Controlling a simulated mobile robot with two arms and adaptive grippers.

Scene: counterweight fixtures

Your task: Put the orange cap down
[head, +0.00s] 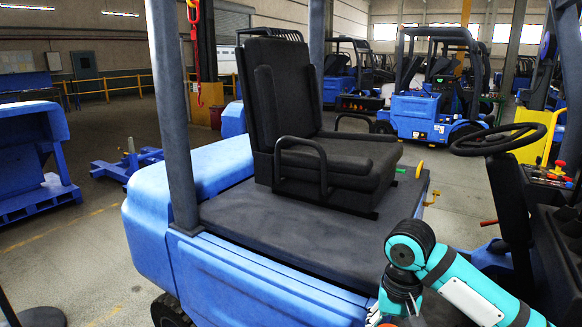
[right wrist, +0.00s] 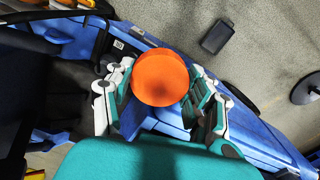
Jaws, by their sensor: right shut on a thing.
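The orange cap (right wrist: 160,78) is a round, flat-topped disc seen from above in the right wrist view. My right gripper (right wrist: 161,88) is shut on it, with fingers on its left and right sides. Below the cap in that view is the blue side of a forklift (right wrist: 262,140). In the head view my right gripper (head: 398,300) is at the bottom edge, beside the forklift's dark deck (head: 300,245); only a sliver of orange shows there. I cannot tell how high the cap is above the surface under it. My left gripper is not in view.
A black seat (head: 335,160) stands on the deck, with a steering wheel (head: 498,139) to the right. A dark post (head: 172,110) rises at the left. A dark rectangular object (right wrist: 217,36) lies on the grey floor. More forklifts (head: 425,110) stand behind.

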